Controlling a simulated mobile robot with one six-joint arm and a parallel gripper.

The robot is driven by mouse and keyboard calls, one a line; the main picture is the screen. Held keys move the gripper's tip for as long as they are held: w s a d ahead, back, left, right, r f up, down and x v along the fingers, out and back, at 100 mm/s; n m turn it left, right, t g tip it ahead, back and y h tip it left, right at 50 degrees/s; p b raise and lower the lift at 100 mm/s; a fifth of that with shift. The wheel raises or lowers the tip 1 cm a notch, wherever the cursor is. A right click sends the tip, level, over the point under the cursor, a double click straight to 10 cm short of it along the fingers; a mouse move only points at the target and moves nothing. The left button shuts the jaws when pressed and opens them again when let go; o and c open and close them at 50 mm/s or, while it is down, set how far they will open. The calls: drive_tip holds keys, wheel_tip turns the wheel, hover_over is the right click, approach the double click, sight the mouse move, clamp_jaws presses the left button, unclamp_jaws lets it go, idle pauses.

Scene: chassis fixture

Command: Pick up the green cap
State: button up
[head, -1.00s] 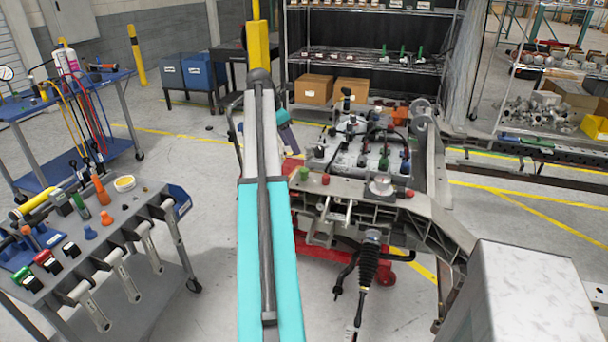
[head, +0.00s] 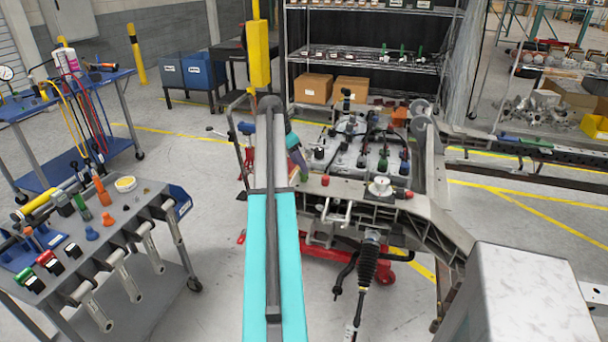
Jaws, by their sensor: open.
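The green cap, seen earlier on the left end of the metal chassis fixture (head: 345,190), is hidden now, or nearly so, behind the end of my arm. A red cap (head: 325,180) stands just right of that spot. My gripper (head: 303,175) is open and low over the fixture's left end. It shows only in part, small and dark with a purplish side. I cannot tell whether its fingers are around the cap or touching it.
A grey tool cart (head: 150,205) with small parts stands at the left. A wire shelf with cardboard boxes (head: 313,89) is behind.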

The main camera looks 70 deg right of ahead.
drive_tip(key=shift+f, duration=0.15)
drive_tip(key=shift+p+x, duration=0.9)
drive_tip(key=shift+x, duration=1.65)
drive_tip(key=shift+d, duration=0.1)
clamp_jaws()
